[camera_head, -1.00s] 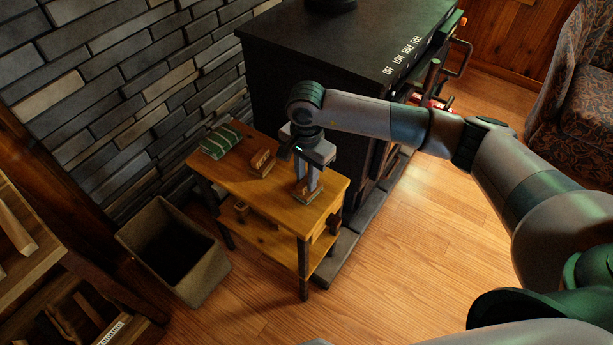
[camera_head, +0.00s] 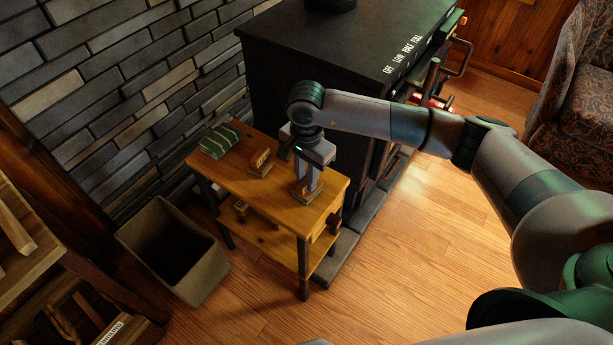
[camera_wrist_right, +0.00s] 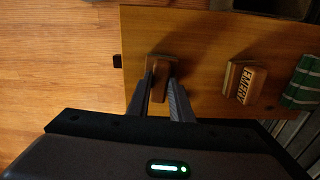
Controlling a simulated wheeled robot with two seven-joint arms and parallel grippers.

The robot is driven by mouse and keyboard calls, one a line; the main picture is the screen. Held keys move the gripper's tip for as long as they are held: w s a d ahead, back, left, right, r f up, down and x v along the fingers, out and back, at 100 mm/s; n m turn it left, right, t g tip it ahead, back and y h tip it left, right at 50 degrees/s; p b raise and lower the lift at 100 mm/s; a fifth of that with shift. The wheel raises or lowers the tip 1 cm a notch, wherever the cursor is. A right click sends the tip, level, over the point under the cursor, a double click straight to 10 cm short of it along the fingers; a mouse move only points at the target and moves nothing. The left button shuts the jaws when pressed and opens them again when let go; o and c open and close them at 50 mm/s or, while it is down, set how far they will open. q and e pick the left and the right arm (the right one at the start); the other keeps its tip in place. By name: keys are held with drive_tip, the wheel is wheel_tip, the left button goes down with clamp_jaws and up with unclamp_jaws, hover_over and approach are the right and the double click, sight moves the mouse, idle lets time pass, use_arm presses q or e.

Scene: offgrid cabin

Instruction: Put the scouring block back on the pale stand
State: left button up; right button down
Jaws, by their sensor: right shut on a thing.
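My right gripper (camera_head: 306,184) is over the near right end of the small wooden table (camera_head: 215,173), pointing down. Its fingers are shut on a small brown block (camera_wrist_right: 160,68), mostly hidden between them; I take it for the scouring block. The block is at a flat wooden stand (camera_head: 309,197) on the tabletop; I cannot tell if it rests fully on it. Another block (camera_wrist_right: 254,86), with dark lettering like "EMERY", sits on a second wooden stand (camera_wrist_right: 229,78) further along the table. My left gripper is not in view.
A green striped cloth (camera_head: 220,140) lies at the table's far left end. A black stove (camera_head: 300,60) stands close behind the table. An open bin (camera_head: 128,236) is on the floor at left. The lower shelf (camera_head: 262,232) holds small items.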

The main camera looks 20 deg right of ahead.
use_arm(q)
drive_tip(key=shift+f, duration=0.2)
use_arm(e)
drive_tip(key=shift+f, duration=0.15)
drive_tip(key=c, duration=1.5)
unclamp_jaws()
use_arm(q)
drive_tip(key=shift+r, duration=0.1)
use_arm(e)
drive_tip(key=shift+r, duration=0.35)
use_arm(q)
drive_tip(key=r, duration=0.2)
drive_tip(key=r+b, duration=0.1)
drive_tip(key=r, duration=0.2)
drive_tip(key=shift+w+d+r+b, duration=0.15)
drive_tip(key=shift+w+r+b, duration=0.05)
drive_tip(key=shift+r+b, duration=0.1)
use_arm(e)
wheel_tip(320, 180, up, 17)
drive_tip(key=shift+f, duration=0.15)
